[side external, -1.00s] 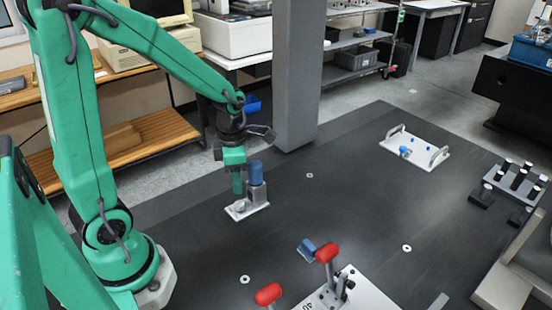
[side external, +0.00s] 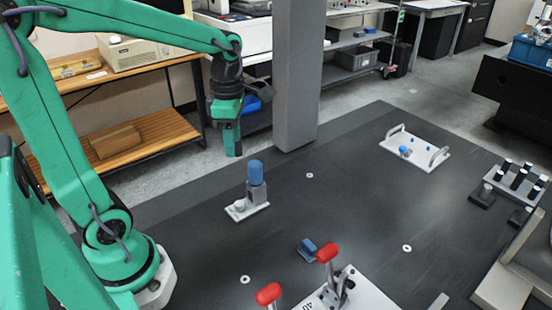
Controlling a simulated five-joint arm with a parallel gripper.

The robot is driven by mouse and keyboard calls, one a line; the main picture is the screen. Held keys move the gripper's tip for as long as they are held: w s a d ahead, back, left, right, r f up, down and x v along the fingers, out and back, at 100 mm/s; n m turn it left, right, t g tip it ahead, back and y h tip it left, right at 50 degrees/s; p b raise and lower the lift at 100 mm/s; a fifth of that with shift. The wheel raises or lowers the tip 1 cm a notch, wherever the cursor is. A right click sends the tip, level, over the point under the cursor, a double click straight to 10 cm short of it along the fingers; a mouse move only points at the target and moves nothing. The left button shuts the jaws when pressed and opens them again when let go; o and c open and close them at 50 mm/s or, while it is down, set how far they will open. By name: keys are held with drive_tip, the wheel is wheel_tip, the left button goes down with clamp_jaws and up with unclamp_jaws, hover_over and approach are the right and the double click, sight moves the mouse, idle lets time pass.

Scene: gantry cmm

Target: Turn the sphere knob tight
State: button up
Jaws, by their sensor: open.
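A small white plate (side external: 258,208) on the dark table carries a small pale round knob (side external: 239,205), which looks like the sphere knob. An upright grey block with a blue cylinder (side external: 256,173) on top stands beside the knob on the same plate. How tight the knob sits cannot be told at this size. My gripper (side external: 234,153) hangs in the air above and slightly left of the blue cylinder, pointing down, clear of the plate. It is open and nothing shows in it.
A grey column (side external: 297,80) stands behind the plate. Red-handled clamps (side external: 327,252) and a small blue block (side external: 308,250) are at the front. A white plate with two handles (side external: 440,155) lies at the back right. The table's middle is mostly clear.

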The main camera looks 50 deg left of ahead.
wheel_tip(320, 180, down, 11)
drive_tip(key=n, duration=1.4)
drive_tip(key=shift+f, duration=0.1)
idle(2.4)
